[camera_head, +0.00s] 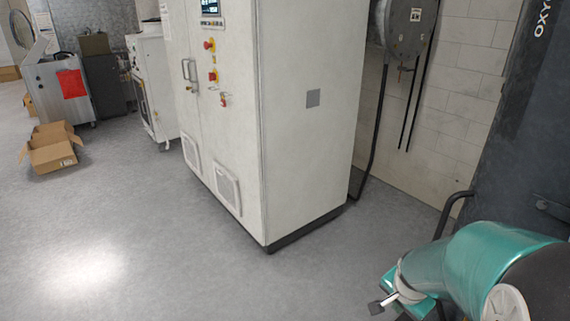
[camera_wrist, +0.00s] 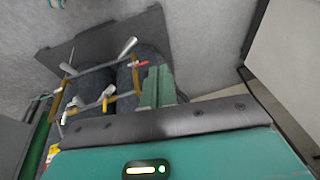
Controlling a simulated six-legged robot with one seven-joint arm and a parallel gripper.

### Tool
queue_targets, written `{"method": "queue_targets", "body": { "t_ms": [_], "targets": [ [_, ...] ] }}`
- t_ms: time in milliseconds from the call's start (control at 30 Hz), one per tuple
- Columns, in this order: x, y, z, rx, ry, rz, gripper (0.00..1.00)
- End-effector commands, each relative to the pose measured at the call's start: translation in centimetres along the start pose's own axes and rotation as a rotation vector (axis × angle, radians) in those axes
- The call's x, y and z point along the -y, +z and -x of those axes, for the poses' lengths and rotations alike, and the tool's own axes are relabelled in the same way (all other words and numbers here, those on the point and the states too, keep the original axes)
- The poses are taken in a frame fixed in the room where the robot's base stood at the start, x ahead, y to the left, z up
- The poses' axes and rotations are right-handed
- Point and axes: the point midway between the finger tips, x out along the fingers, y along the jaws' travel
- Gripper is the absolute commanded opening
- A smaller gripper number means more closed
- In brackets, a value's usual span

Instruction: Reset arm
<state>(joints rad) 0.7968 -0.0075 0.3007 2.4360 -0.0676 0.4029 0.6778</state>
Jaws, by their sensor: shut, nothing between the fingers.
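The arm's teal link (camera_head: 470,265) fills the lower right of the head view. A small grey lever with a dark tip shows at its left end. Beyond the band are two dark rounded shapes with grey levers and yellow-brown bars. I cannot tell whether these parts are mine. Nothing is seen held.
A tall white cabinet (camera_head: 310,110) with red buttons stands mid-view. A dark cabinet (camera_head: 515,130) marked "OXY" is close on the right, near my arm. An open cardboard box (camera_head: 52,155) and a metal machine (camera_head: 60,95) are far left. Grey floor (camera_head: 130,240) at front left is clear.

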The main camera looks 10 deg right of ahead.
Motion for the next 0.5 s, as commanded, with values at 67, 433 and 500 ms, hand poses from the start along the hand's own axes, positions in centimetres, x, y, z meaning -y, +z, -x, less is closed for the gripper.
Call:
{"method": "queue_targets", "body": {
  "t_ms": [67, 433, 500],
  "targets": [
    [1.9, 1.2, 3.2, -0.028, -0.015, 0.138, 0.00],
    [6.0, 9.2, 16.1, -0.096, -0.139, 0.715, 0.00],
    [6.0, 10.9, 18.2, -0.104, -0.177, 0.819, 0.00]
  ]
}}
